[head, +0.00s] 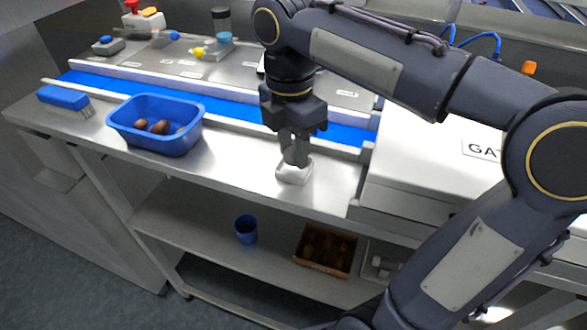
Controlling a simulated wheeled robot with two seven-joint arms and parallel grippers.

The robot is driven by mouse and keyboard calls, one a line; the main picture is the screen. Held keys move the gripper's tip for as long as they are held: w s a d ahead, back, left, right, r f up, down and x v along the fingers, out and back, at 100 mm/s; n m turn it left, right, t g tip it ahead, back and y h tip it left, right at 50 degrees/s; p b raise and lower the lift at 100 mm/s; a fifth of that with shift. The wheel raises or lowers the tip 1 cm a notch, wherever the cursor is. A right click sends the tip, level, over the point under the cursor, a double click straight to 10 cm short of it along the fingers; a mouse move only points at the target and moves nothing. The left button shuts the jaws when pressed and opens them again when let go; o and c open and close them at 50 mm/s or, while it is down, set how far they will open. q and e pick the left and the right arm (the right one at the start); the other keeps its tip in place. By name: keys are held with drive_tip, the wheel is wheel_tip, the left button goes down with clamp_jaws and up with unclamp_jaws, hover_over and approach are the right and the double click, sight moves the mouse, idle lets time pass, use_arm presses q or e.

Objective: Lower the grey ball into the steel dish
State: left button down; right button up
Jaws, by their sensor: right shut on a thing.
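My right gripper (295,158) points down over the metal counter, left of the white housing. It is shut on the grey ball, which is mostly hidden between the grey fingers and hard to tell from them. Directly under the fingertips is a small, bright, squarish dish (293,176), which looks like the steel dish. The fingertips are at or just above its rim, and I cannot tell whether the ball touches it. My left gripper is not in view.
A blue tub (157,140) with several brown dates stands left on the counter, beside a blue brush (63,97). A blue conveyor belt (225,109) runs behind. The white housing (420,180) stands close on the right. A blue cup (246,230) and date crate (326,268) are below.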

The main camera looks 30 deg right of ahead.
drive_tip(key=shift+f, duration=0.25)
drive_tip(key=o, duration=1.1)
